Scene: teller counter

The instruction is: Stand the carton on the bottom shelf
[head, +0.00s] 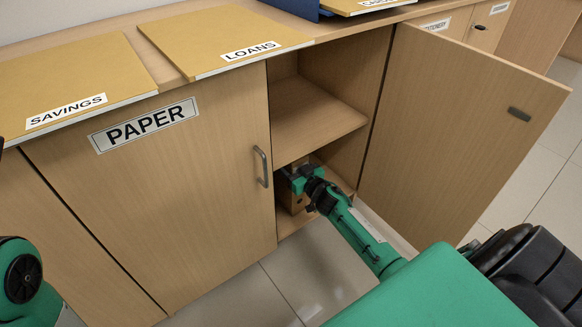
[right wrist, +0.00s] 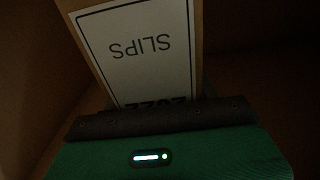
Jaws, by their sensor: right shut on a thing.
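The carton (right wrist: 96,72) shows close up in the right wrist view, with a white label reading "SLIPS" and a partly covered "2022" upside down in that picture. In the head view a part of the brown carton (head: 293,201) shows low inside the open cabinet, at the bottom shelf (head: 300,222). My right gripper (head: 299,178) reaches into the lower compartment and is shut on the carton. Whether the carton's base touches the shelf is hidden. At the left edge only a green and black part of my left arm shows; its gripper is out of view.
The right cabinet door (head: 450,140) stands wide open beside my right arm. The left door marked PAPER (head: 190,200) is closed. The middle shelf (head: 310,112) above the gripper is empty. SAVINGS (head: 70,85) and LOANS (head: 215,38) folders lie on the counter.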

